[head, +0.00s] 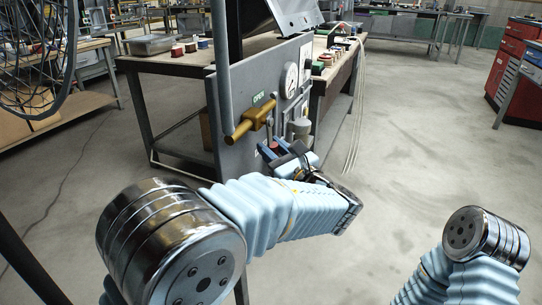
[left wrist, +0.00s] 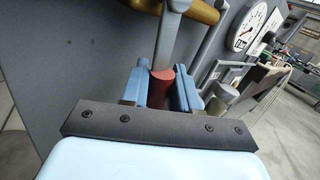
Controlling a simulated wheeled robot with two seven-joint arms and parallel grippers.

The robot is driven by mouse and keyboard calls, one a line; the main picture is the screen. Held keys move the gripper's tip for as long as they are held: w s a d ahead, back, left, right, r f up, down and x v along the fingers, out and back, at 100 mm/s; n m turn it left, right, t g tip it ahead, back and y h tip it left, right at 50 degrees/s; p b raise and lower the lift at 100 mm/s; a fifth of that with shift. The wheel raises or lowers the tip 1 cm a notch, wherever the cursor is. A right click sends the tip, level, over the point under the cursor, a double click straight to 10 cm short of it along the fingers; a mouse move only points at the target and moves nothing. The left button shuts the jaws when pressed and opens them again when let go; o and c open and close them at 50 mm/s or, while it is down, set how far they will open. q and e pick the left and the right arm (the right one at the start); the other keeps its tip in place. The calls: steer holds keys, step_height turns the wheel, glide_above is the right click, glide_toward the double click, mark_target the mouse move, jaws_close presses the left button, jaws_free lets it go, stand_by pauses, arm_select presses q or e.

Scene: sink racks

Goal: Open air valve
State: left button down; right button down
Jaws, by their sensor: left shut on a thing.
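The air valve is on an upright grey panel (head: 235,88), with a brass-coloured body (head: 246,121) under a green OPEN label (head: 258,97). In the left wrist view the brass part (left wrist: 203,8) is at the top edge. A grey lever (left wrist: 166,45) hangs down from it and ends in a red grip (left wrist: 162,87). My left gripper (head: 283,152) is at the panel just below the valve. In the left wrist view its two blue fingers (left wrist: 161,88) are shut on the red grip, one on each side. My right gripper is out of view; only part of that arm shows.
A pressure gauge (head: 291,80) and grey fittings (head: 299,127) are on the panel right of the lever, close to my left gripper. A workbench (head: 180,66) stands behind the panel. A wheel (head: 35,60) is at far left. The floor (head: 420,130) at right is clear.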

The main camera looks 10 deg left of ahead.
arm_select(q)
steer(key=w+n+b, duration=0.1)
steer(key=n+y+b, duration=0.1)
steer(key=n, duration=0.1)
steer(key=shift+w+d+t+y, duration=0.3)
steer(key=shift+w+t, duration=0.05)
steer(key=shift+t, duration=0.05)
steer(key=shift+w+d+r+n+y+b, duration=0.1)
steer(key=shift+w+r+n+y+b, duration=0.2)
steer(key=shift+n, duration=0.35)
steer(key=shift+w+d+r+n+y+b, duration=0.1)
steer(key=shift+w+r+n+y+b, duration=0.2)
steer(key=shift+n, duration=0.35)
steer(key=c, duration=1)
jaws_free()
steer(key=shift+o, duration=0.2)
steer(key=v, duration=1.3)
steer(key=shift+s+d+f, duration=0.25)
steer(key=shift+f, duration=0.05)
